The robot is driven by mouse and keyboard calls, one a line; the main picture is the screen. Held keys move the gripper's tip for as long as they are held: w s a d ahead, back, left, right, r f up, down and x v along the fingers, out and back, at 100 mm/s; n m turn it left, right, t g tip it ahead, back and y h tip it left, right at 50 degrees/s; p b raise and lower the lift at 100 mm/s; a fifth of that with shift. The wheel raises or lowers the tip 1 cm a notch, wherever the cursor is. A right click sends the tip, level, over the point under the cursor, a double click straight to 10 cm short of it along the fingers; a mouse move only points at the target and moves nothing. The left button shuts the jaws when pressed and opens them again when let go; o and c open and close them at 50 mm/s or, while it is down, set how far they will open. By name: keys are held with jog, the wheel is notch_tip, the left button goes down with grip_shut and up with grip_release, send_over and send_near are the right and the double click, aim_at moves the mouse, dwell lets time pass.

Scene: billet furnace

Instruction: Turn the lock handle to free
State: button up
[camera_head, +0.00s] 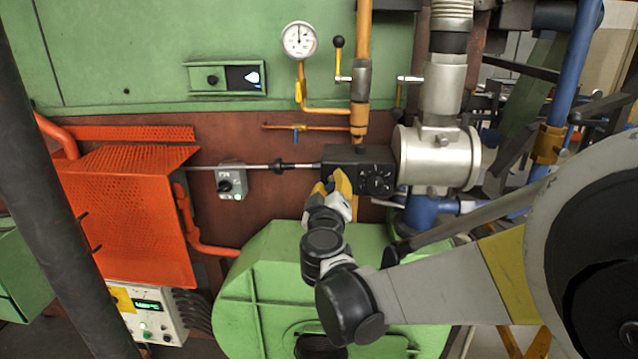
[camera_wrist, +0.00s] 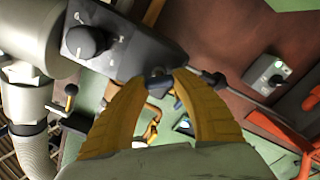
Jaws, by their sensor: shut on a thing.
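A black actuator box (camera_head: 345,155) sits beside the silver cylindrical housing, with round knobs on its front. My gripper (camera_head: 338,182) is at the lower left of the box's front, its yellow fingers pointing up at it. In the wrist view the two yellow fingers of my gripper (camera_wrist: 160,78) close around a small dark handle (camera_wrist: 158,84) at the box's edge, which I take to be the lock handle. The fingers cover its sides, so its exact angle is hard to tell. A large black knob (camera_wrist: 86,42) on the box stands apart from the fingers.
A silver housing (camera_head: 440,160) is right of the box. An orange perforated guard (camera_head: 140,215) stands at left. A green round housing (camera_head: 265,290) lies below my arm. A gauge (camera_head: 299,40) is above.

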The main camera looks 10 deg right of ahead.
jog(key=n, duration=0.5)
jog(key=shift+a+f+n, duration=0.1)
jog(key=shift+n, duration=0.2)
jog(key=shift+n+b, duration=0.3)
jog(key=shift+n, duration=1.9)
jog(key=o, duration=1.2)
jog(key=shift+w+f, duration=0.1)
jog(key=v, duration=1.2)
